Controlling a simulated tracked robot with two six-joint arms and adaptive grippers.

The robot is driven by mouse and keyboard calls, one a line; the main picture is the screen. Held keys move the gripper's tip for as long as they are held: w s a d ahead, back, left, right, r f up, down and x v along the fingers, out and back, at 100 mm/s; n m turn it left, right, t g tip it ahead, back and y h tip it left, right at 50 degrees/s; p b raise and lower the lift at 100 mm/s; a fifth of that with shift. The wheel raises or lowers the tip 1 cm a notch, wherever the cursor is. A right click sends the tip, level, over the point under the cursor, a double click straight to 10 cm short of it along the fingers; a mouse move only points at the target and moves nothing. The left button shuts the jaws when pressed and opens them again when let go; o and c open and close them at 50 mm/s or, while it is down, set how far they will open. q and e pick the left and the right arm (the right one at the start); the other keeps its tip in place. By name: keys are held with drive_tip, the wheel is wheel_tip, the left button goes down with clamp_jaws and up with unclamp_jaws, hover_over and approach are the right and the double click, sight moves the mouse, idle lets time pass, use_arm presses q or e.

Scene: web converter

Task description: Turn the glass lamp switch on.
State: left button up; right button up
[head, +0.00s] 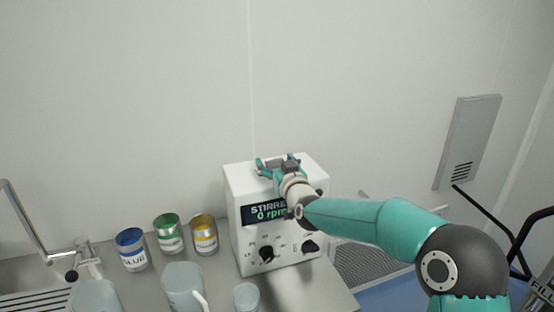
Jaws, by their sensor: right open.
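No switch that I can identify as the glass lamp switch shows in the head view, and no glass lamp is clearly seen. My right gripper (276,161) is open, at the top of a white control box (245,189). My wrist hides part of the box's front and top. I cannot tell whether the fingers touch the box. My left gripper is out of view.
Blue (132,260), green (168,245) and yellow (203,244) labelled cans and a pale jug (183,284) stand left on the metal bench.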

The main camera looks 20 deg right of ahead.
drive_tip(key=c, duration=1.2)
drive_tip(key=shift+o, duration=0.2)
drive_tip(key=shift+a+r+m+h, duration=0.2)
drive_tip(key=shift+m+h, duration=0.3)
drive_tip(key=shift+h, duration=0.3)
drive_tip(key=shift+r+m+h+p, duration=0.1)
drive_tip(key=shift+m+h+p, duration=0.5)
drive_tip(key=shift+h, duration=0.6)
drive_tip(key=shift+m+h+p, duration=0.3)
drive_tip(key=shift+m, duration=0.1)
drive_tip(key=shift+g, duration=0.3)
